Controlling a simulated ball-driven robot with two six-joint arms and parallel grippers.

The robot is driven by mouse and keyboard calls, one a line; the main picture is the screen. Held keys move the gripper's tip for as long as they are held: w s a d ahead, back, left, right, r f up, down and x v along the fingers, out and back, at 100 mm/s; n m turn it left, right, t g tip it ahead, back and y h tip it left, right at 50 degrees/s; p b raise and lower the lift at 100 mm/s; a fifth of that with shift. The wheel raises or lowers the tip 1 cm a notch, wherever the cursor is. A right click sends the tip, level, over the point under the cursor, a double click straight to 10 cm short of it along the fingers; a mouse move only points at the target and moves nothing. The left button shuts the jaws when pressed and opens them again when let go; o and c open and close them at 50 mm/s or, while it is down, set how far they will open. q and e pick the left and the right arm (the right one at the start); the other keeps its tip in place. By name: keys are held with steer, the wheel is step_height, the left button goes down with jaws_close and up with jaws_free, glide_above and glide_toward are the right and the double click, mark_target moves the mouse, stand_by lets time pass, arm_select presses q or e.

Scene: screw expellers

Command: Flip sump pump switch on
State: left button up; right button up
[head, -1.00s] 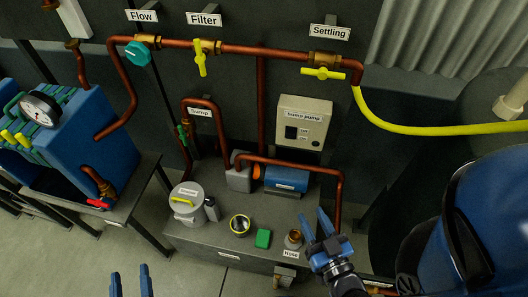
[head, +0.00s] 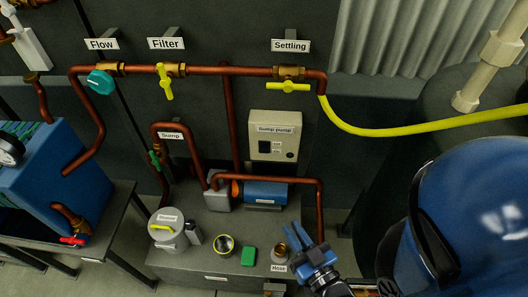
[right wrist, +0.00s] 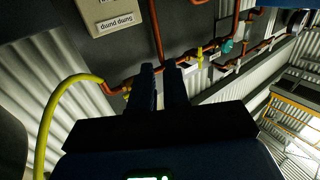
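The sump pump control box (head: 274,122) is a beige panel on the dark wall, labelled "Sump pump". It carries a dark switch (head: 264,147) with small labels beside it and a round black knob (head: 290,155). The switch's position is too small to tell. In the right wrist view the box (right wrist: 106,8) shows upside down at the top, partly cut off. My right gripper (head: 296,238) is low and to the right of the box, apart from it, empty. Its two fingers (right wrist: 163,88) stand apart with a narrow gap. My left gripper is out of view.
Below the box are a blue pump motor (head: 266,192) and a copper pipe (head: 319,205) near my right gripper. A hose fitting (head: 279,254), green block (head: 248,257) and grey canister (head: 168,230) stand on the bench. A large blue object (head: 480,215) fills the right.

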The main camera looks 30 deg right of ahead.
mark_target(264, 152)
steer(key=shift+n+t+y, duration=0.6)
steer(key=shift+y, duration=0.2)
steer(key=w, duration=0.1)
steer(key=w+a+b, duration=0.2)
steer(key=shift+w+f, duration=0.15)
steer(key=shift+w, duration=0.25)
jaws_close()
steer(key=w+a+f+n+g+y+b, duration=0.1)
steer(key=w+a+f+n+b, duration=0.3)
steer(key=w, duration=0.3)
steer(key=w+a+f+n+g+b, duration=0.1)
steer(key=w+a+f+n+b, duration=0.15)
steer(key=w+f+n, duration=0.35)
steer(key=w+d+g+h, duration=0.3)
steer(key=w+d+h, duration=0.1)
steer(key=d+h, duration=0.5)
steer(key=shift+w+d+h, duration=0.15)
steer(key=shift+d+h, duration=0.2)
steer(key=shift+h, duration=0.85)
steer(key=shift+f, duration=0.1)
steer(key=p+x, duration=0.1)
steer(key=x, duration=1.3)
steer(key=shift+a, duration=0.1)
